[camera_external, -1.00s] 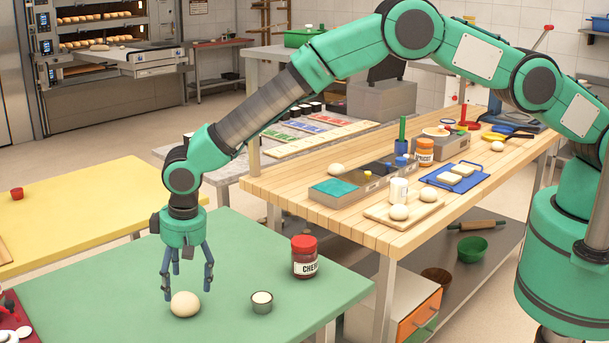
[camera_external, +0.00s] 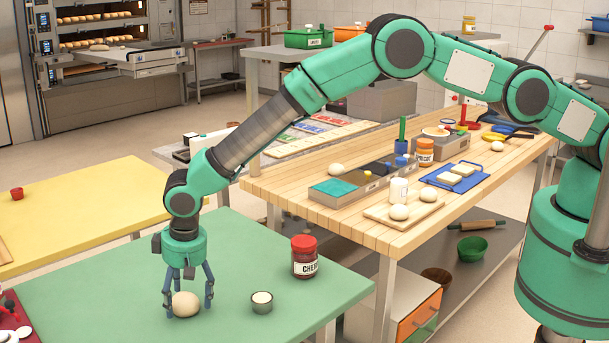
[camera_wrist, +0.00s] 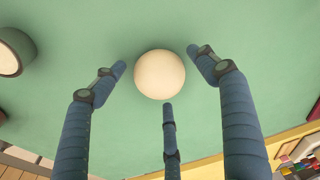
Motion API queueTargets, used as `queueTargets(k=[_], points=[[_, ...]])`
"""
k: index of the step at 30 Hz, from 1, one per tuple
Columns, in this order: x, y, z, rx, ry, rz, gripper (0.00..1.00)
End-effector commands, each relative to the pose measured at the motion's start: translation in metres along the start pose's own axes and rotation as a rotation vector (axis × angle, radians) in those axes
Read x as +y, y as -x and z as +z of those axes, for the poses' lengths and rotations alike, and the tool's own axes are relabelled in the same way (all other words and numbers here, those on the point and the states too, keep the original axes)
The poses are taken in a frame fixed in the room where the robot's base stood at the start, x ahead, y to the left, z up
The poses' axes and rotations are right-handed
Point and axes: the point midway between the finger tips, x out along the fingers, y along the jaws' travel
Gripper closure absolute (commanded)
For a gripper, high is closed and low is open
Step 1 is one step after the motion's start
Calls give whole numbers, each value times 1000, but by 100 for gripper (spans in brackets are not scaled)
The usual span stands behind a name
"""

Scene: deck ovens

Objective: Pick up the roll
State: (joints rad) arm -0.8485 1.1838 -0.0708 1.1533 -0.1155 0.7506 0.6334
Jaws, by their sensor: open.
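The roll (camera_external: 186,304) is a pale, round ball of dough on the green table (camera_external: 110,290). It also shows in the middle of the wrist view (camera_wrist: 160,75). My gripper (camera_external: 188,305) points straight down over the roll, with its blue fingers spread around it and their tips near table height. In the wrist view my gripper (camera_wrist: 160,80) is open, with a finger on the left, one on the right and one below the roll. Gaps show between the side fingertips and the roll. The lower fingertip is close to the roll; I cannot tell whether it touches.
A small metal cup (camera_external: 262,302) stands just right of the roll. A red-lidded cherry jar (camera_external: 304,257) stands behind it. A dark red tray (camera_external: 12,322) lies at the table's left edge. The green table behind my gripper is clear.

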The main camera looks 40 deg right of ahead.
Motion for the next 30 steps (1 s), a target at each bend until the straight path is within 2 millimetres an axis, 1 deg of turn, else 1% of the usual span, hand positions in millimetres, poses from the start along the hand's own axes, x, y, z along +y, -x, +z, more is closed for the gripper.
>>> queueTargets(k=[11,12,14,15,17,18,30], points=[[0,0,0,0,0,0,27],[0,0,0,0,0,0,35],[0,0,0,0,0,0,47],[0,0,0,0,0,0,55],[0,0,0,0,0,0,67],[0,0,0,0,0,0,71],[0,2,0,0,0,0,71]])
